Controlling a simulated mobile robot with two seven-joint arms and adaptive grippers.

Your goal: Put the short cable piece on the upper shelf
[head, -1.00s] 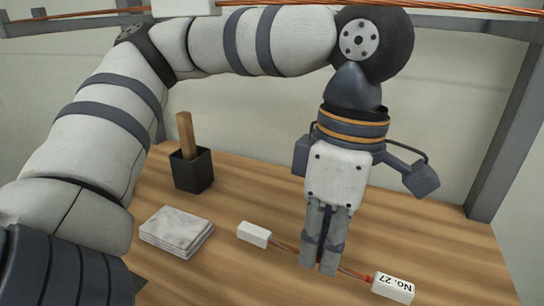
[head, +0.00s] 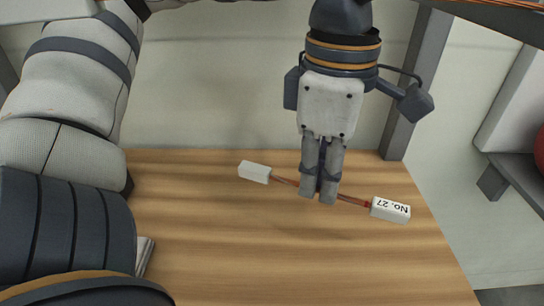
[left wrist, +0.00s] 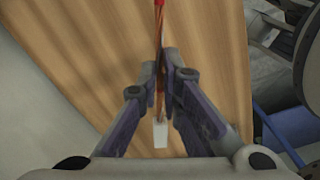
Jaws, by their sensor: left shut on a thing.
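The short cable piece (head: 345,198) is a thin copper-coloured rod with a plain white block (head: 254,172) on its left end and a white block marked No. 27 (head: 390,210) on its right end. My left gripper (head: 318,196) points down and is shut on the rod between the blocks. The cable also shows between the fingers in the left wrist view (left wrist: 159,92), with one white end near the palm. It looks raised off the table, but the gap is hard to judge. I cannot tell which surface is the upper shelf. My right gripper is not in view.
The wooden table (head: 220,250) is mostly clear around the cable. A pale stack (head: 144,256) is partly hidden by my left arm. A grey post (head: 414,85) stands behind the table. A grey shelf (head: 522,180) with a red round object (head: 540,150) is at right.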

